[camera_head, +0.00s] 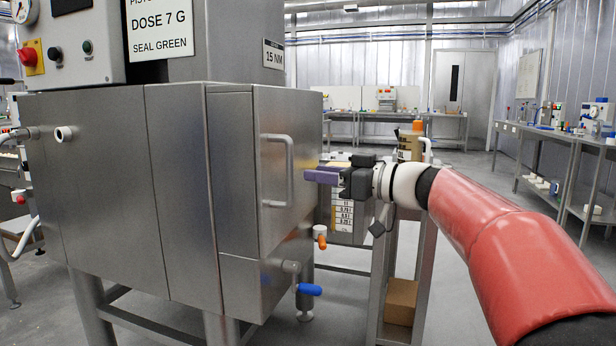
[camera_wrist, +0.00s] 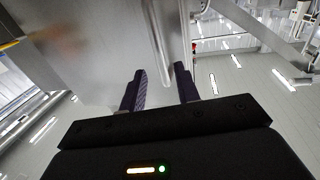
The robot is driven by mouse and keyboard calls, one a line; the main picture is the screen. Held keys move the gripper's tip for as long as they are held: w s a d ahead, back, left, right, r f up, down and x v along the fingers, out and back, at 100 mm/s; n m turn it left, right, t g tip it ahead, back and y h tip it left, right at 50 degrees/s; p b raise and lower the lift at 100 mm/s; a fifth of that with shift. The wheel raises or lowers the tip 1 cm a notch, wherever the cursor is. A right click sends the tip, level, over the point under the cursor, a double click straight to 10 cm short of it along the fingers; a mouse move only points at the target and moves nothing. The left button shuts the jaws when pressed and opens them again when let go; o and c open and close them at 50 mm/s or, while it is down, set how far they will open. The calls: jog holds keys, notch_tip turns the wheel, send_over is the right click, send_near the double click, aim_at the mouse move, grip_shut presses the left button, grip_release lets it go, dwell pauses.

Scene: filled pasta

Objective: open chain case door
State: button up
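The chain case door appears to be the steel panel (camera_head: 268,222) on the right end of the big steel cabinet. It looks shut. A vertical bar handle (camera_head: 290,170) stands out from it; in the wrist view a pale bar that looks like this handle (camera_wrist: 157,40) runs ahead of the gap between the fingers. My gripper (camera_head: 314,175) is just right of the handle at about its height, with purple fingers pointing toward the door. In the wrist view my gripper (camera_wrist: 161,72) has its two fingers apart and nothing clearly between them. Contact with the handle cannot be told.
An orange-handled valve (camera_head: 320,237) and a blue-handled valve (camera_head: 310,289) stick out below the door. A steel stand (camera_head: 378,290) with a cardboard box (camera_head: 401,301) is beneath my gripper. Benches (camera_head: 560,135) line the right side; the floor between is open.

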jog(key=p, duration=0.2)
send_over(290, 199)
jog(key=shift+w, duration=0.45)
grip_shut()
